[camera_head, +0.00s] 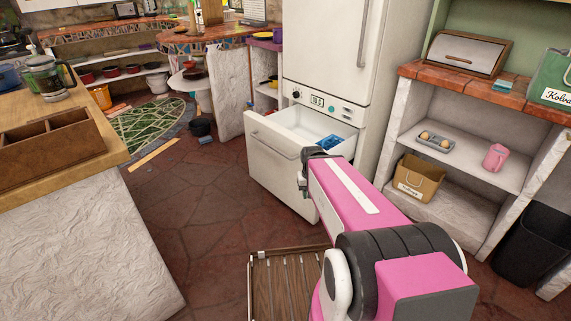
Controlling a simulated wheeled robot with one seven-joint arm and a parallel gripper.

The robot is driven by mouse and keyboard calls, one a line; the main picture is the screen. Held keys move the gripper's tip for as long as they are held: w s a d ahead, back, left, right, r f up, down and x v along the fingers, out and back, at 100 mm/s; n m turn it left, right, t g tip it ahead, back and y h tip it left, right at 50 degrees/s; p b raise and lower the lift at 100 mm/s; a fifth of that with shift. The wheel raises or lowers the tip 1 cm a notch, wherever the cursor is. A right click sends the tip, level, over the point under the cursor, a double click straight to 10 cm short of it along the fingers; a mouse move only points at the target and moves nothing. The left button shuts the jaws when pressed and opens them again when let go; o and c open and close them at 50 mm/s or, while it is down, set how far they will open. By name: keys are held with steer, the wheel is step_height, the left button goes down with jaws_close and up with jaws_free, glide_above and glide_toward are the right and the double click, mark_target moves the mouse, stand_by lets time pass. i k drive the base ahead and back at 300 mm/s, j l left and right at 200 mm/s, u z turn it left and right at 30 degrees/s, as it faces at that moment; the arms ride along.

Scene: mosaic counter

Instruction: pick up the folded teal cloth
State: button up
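A small teal item (504,85), which looks like the folded cloth, lies on the brick-topped counter (420,73) at the upper right, between the bread box and the green bag. My arm reaches forward from the lower right, and my gripper (304,182) is at its far end, by the open fridge drawer (268,150). The gripper is well left of the teal item and apart from it.
A blue item (331,143) lies in the drawer, which juts into the floor space. A bread box (466,53) and green bag (553,80) flank the teal item. A slatted wooden piece (283,285) is low in front. Open floor (205,215) lies left.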

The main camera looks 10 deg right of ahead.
mark_target(504, 87)
steer(key=z, duration=1.75)
steer(key=u, duration=1.2)
steer(key=z, duration=0.85)
steer(key=i+l+z, duration=0.35)
steer(key=i+l, duration=0.55)
steer(key=l, duration=0.1)
